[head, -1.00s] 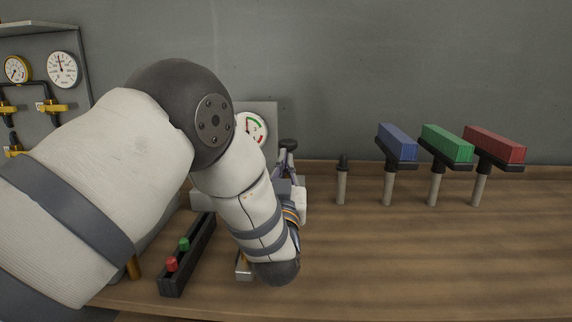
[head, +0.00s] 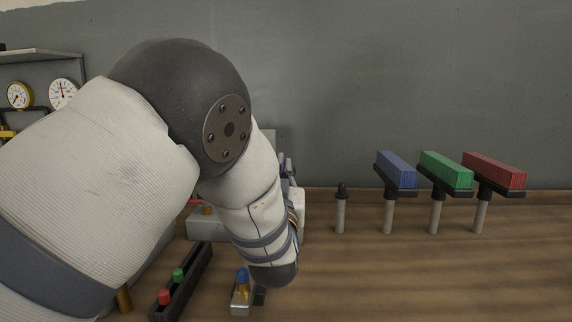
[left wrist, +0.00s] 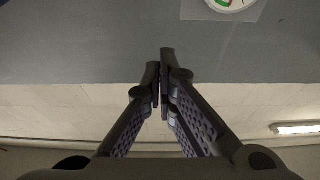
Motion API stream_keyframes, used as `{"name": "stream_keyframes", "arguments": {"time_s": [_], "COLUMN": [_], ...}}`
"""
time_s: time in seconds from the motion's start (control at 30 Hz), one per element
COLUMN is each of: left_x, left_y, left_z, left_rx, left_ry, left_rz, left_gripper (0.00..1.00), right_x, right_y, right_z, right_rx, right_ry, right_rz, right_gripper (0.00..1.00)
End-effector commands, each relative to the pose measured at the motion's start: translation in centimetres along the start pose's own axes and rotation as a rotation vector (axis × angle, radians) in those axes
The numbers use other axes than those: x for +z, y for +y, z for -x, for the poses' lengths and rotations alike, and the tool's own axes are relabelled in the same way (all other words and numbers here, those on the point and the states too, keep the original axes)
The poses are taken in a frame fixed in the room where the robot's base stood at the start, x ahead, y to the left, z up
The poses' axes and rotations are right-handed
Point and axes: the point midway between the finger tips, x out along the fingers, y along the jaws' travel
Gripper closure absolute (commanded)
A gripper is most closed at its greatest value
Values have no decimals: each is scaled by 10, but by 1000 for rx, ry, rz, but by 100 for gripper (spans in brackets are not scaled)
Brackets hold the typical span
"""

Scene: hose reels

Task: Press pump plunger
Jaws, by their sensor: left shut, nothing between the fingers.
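My left gripper (head: 288,172) shows only in part in the head view, behind my own left forearm, in front of a pale grey boxy unit (head: 205,228). In the left wrist view its fingers (left wrist: 160,78) are shut together with nothing between them. A white dial with green and red marks (left wrist: 232,3) is at that view's top edge, beyond the fingertips. No pump plunger can be made out for certain; my forearm covers much of the unit. I cannot tell whether the gripper touches anything. My right gripper is not in view.
A black strip with red and green knobs (head: 180,285) and a blue-capped brass fitting (head: 242,285) stand near the front. Blue (head: 396,168), green (head: 446,168) and red (head: 494,170) blocks sit on posts at right, beside a short post (head: 340,212). The right front tabletop is clear.

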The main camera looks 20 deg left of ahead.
Motion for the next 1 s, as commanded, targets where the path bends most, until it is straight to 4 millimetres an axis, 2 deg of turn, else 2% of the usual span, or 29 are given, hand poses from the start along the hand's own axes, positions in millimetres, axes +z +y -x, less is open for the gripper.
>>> {"name": "stream_keyframes", "arguments": {"time_s": [0.4, 0.53, 0.7, 1.0], "left_x": [7, 25, 37, 39], "left_y": [0, 0, 0, 0], "left_z": [-88, -82, -77, -76], "left_rx": [0, 2, 1, 1], "left_ry": [-4, -7, -2, 0], "left_rz": [0, -3, -2, -1], "left_gripper": [100, 100, 100, 100], "right_x": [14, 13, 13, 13], "right_y": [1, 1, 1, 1], "right_z": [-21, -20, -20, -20], "right_rx": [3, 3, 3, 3], "right_ry": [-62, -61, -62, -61], "right_rz": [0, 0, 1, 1], "right_gripper": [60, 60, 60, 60]}}
